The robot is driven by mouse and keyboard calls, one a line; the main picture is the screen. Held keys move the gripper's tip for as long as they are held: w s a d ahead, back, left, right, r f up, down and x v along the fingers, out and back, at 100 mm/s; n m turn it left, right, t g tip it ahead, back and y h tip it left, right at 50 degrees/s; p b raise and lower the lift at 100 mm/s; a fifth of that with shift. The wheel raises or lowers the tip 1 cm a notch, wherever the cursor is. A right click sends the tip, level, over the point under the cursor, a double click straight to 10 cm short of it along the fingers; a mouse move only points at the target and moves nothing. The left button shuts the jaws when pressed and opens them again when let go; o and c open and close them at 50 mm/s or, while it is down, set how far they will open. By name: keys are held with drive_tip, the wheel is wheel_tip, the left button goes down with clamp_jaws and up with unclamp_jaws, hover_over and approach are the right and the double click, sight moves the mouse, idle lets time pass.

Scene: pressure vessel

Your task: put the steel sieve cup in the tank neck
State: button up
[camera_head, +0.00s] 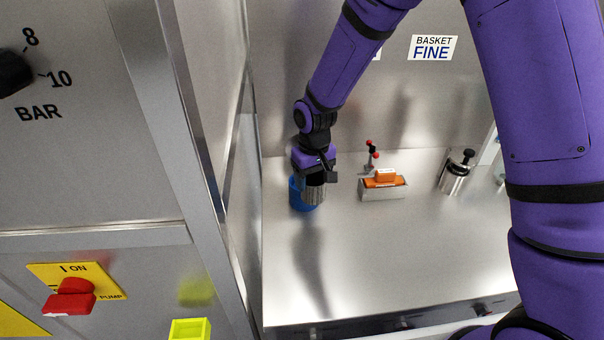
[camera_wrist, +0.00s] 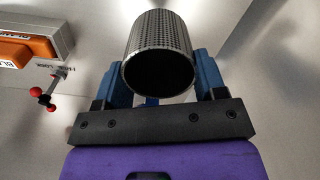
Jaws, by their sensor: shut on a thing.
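The steel sieve cup (camera_wrist: 158,50) is a grey perforated cylinder, seen in the wrist view with its dark round end toward the camera. My gripper (camera_wrist: 155,85) is shut on it, with a blue finger on each side. In the head view my gripper (camera_head: 315,178) is at the left part of the steel bench, and the cup (camera_head: 314,194) shows below it. A blue shape (camera_head: 299,196) is beside the cup; I cannot tell whether it is a finger or a separate thing. I cannot make out a tank neck in either view.
A steel tray (camera_head: 382,193) with orange blocks and a red-knobbed fitting (camera_head: 371,155) stand right of my gripper. A black-knobbed steel cylinder (camera_head: 456,173) is farther right. A steel cabinet with a red pump switch (camera_head: 71,297) is at left. The bench front (camera_head: 380,270) is clear.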

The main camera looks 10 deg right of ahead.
drive_tip(key=w, duration=0.2)
drive_tip(key=w+a, duration=0.1)
drive_tip(key=w, duration=0.4)
drive_tip(key=shift+w+a+f, duration=0.25)
drive_tip(key=shift+w+f, duration=0.1)
drive_tip(key=shift+f, duration=0.05)
drive_tip(key=shift+s+f, duration=0.1)
drive_tip(key=shift+f, duration=1.6)
drive_tip(key=shift+f, duration=0.1)
drive_tip(key=o, duration=0.9)
drive_tip(key=shift+o, duration=0.2)
wheel_tip(320, 180, up, 12)
drive_tip(key=shift+d+r, duration=0.1)
drive_tip(key=shift+r, duration=0.1)
